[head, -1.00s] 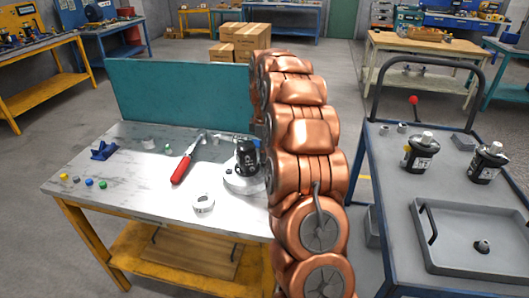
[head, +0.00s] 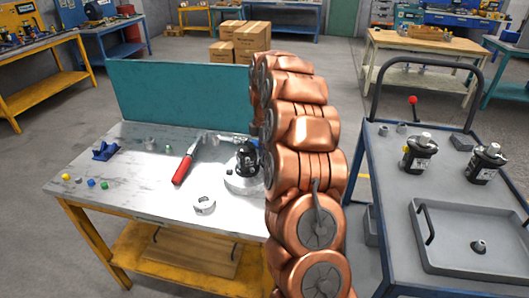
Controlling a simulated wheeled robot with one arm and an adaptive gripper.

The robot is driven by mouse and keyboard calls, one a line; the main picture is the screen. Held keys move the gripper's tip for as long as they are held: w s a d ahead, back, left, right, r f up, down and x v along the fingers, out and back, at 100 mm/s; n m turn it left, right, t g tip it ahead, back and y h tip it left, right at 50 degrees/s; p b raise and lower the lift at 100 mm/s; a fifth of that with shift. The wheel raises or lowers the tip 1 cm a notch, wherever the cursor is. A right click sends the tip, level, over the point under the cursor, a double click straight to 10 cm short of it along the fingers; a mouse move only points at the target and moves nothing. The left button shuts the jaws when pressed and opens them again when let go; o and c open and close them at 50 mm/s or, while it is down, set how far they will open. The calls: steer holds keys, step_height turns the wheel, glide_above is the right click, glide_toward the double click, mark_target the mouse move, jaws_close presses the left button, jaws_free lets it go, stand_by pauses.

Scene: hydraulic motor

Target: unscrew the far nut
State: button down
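A black hydraulic motor (head: 247,158) stands upright on a round, light grey base (head: 240,182) near the right end of the workbench. Its right side is close to my copper-coloured arm in the picture. Its nuts are too small to tell apart, and I cannot make out the far nut. My arm rises in front of the bench's right end and hides what lies behind it. My gripper is hidden behind the arm links, so I cannot see its fingers or whether it touches the motor.
On the bench (head: 125,185) lie a red-handled tool (head: 184,168), a pale ring (head: 204,205), a blue part (head: 104,151) and several small pieces. A teal panel (head: 180,100) backs the bench. A cart (head: 400,220) at right holds two more motors and a tray (head: 475,262).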

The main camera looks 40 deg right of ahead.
steer(key=shift+r, duration=0.1)
steer(key=shift+n+p, duration=0.55)
steer(key=shift+n, duration=0.55)
steer(key=shift+n+p, duration=0.3)
steer(key=shift+n, duration=0.9)
steer(key=c, duration=1.2)
jaws_free()
steer(key=shift+c, duration=0.2)
steer(key=m+b, duration=0.1)
steer(key=m, duration=0.3)
steer(key=shift+m+b, duration=0.3)
steer(key=shift+b, duration=0.1)
steer(key=m+b, duration=0.1)
steer(key=m, duration=0.4)
steer(key=shift+m+b, duration=0.35)
steer(key=shift+m, duration=0.05)
